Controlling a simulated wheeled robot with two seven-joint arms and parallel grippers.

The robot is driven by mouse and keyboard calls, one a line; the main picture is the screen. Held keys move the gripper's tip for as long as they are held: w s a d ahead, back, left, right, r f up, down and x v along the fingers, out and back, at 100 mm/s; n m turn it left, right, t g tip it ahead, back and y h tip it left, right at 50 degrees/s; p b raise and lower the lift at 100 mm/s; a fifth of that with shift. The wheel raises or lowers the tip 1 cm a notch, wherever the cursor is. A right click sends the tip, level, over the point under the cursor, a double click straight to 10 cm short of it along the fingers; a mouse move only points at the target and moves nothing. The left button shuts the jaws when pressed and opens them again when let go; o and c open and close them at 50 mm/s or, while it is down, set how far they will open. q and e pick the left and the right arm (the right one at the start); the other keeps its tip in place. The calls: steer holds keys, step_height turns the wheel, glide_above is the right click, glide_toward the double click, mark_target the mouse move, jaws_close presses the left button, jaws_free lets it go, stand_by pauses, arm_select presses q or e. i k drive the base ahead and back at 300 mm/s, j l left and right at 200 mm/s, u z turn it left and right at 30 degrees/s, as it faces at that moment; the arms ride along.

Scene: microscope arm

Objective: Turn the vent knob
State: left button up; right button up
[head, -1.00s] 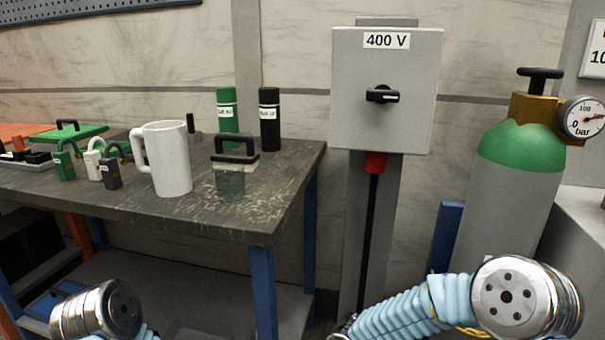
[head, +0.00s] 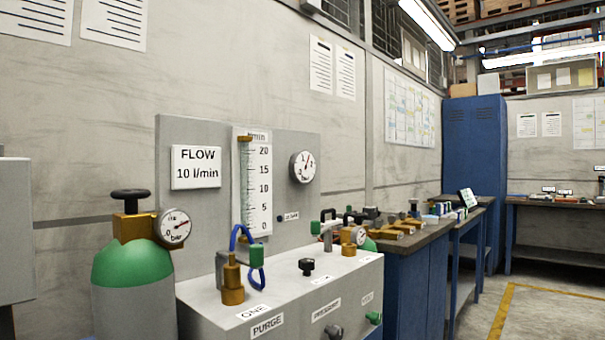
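A light grey cabinet (head: 215,307) stands in the lower middle, with knobs on its front and top. A green knob (head: 374,318) sits on the front at the right, under a small label I cannot read. A dark grey knob (head: 333,332) is left of it, cut by the bottom edge. A black knob (head: 307,267) stands upright on the top. The front also has a PURGE label (head: 267,326). I cannot tell which knob is the vent knob. Neither of my grippers is in view.
A green-and-grey gas cylinder (head: 132,262) with a gauge (head: 174,228) stands left of the cabinet. Behind it is a panel with a FLOW sign (head: 196,167) and flow tube. A bench (head: 420,245) extends right. Open floor (head: 545,318) lies at lower right.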

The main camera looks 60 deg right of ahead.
mark_target(376, 318)
steer(key=z, duration=2)
